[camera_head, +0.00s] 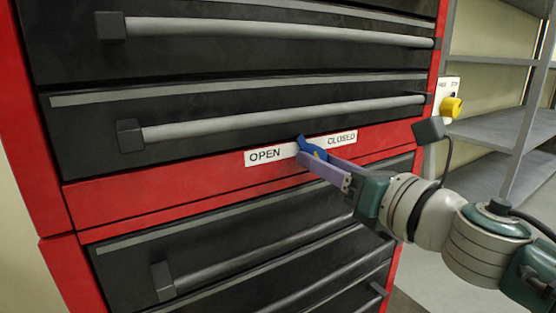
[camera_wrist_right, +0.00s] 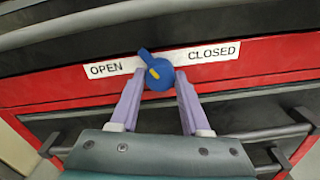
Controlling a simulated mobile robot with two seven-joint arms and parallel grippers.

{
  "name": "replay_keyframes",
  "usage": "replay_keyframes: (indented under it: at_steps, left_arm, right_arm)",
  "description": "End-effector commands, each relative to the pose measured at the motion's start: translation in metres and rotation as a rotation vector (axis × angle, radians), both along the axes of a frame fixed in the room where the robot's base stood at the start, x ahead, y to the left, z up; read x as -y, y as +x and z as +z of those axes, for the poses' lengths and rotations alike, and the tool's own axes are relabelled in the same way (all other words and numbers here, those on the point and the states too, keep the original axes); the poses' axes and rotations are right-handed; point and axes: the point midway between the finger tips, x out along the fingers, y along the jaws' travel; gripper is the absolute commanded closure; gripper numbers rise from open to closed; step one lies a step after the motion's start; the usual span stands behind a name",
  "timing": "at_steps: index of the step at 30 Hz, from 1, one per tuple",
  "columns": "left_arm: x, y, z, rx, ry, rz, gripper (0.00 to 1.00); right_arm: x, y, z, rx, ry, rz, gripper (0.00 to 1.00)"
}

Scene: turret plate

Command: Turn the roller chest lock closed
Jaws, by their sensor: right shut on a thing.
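The roller chest lock is a round blue knob (camera_wrist_right: 160,79) with a pointed tab and a yellow mark. It sits on the red strip of the chest, between the OPEN label (camera_wrist_right: 108,68) and the CLOSED label (camera_wrist_right: 213,52). In the wrist view the tab points up and slightly left, into the gap between the two words. In the head view the knob (camera_head: 309,148) is partly covered by my right gripper (camera_head: 318,163). My right gripper's two purple fingers, also in the wrist view (camera_wrist_right: 159,84), are shut on the knob's sides. My left gripper is in neither view.
Black drawers with long grey bar handles (camera_head: 290,115) lie above and below the red strip (camera_head: 150,190). A yellow knob on a white plate (camera_head: 451,107) is right of the chest. Grey shelves (camera_head: 490,130) stand behind it.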

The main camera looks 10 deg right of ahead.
Motion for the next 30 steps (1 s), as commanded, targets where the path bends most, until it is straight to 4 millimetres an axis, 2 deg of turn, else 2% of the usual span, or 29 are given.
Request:
replay_keyframes:
  at_steps: [30]
  left_arm:
    - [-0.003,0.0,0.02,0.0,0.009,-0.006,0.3]
  right_arm:
    - [-0.001,0.0,0.001,-0.327,0.904,0.0,1.0]
